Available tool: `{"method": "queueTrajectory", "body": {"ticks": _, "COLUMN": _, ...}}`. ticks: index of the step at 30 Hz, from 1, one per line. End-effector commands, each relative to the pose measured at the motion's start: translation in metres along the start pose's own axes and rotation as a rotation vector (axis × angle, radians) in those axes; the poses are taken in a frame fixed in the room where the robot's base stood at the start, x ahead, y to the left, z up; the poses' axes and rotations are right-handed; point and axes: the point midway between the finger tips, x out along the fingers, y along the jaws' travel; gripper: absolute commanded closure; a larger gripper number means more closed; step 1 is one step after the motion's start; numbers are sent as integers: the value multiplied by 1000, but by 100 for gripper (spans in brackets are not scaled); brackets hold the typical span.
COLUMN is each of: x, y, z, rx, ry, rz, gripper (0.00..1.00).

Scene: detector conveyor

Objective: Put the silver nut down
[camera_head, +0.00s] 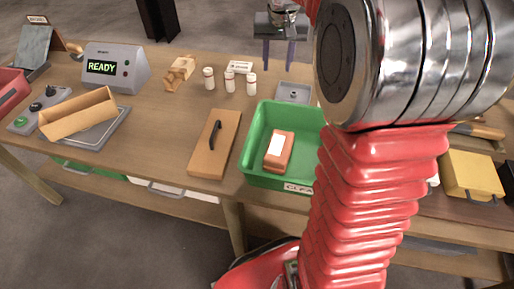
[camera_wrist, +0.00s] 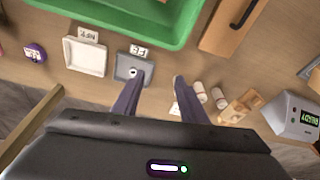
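A small silver ring-like piece, likely the nut (camera_wrist: 132,71), lies in a small grey tray (camera_wrist: 120,67) in the wrist view, close beside the left fingertip; I cannot tell whether they touch. The grey tray also shows in the head view (camera_head: 294,92), where I cannot make out the nut. My gripper (camera_wrist: 157,77) is open, with its two dark fingers apart and nothing visible between them. In the head view my gripper (camera_head: 278,65) hangs over the back of the table, above and behind the tray.
A white tray (camera_wrist: 84,57) and a purple round item (camera_wrist: 35,53) sit beside the grey tray. Several white vials (camera_head: 230,82) stand nearby. A green bin (camera_head: 256,130) holds a brick-like packet (camera_head: 279,150). A wooden lid (camera_head: 215,145) and a READY device (camera_head: 115,67) are farther left.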

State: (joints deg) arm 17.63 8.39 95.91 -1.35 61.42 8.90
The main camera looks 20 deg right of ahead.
Motion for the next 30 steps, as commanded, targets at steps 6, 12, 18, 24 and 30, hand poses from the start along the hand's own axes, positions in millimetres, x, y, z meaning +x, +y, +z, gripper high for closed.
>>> {"method": "queueTrajectory", "body": {"ticks": 6, "x": -32, "y": -21, "z": 49, "rx": -76, "ry": 42, "rz": -24, "gripper": 61}}
{"method": "queueTrajectory", "body": {"ticks": 12, "x": -53, "y": -35, "z": 96, "rx": -145, "ry": 78, "rz": -47, "gripper": 61}}
{"method": "queueTrajectory", "body": {"ticks": 18, "x": -66, "y": -43, "z": 144, "rx": -212, "ry": 115, "rz": -69, "gripper": 61}}
{"method": "queueTrajectory", "body": {"ticks": 24, "x": -71, "y": -48, "z": 193, "rx": -279, "ry": 152, "rz": -93, "gripper": 61}}
{"method": "queueTrajectory", "body": {"ticks": 30, "x": -70, "y": -49, "z": 241, "rx": -344, "ry": 189, "rz": -118, "gripper": 61}}
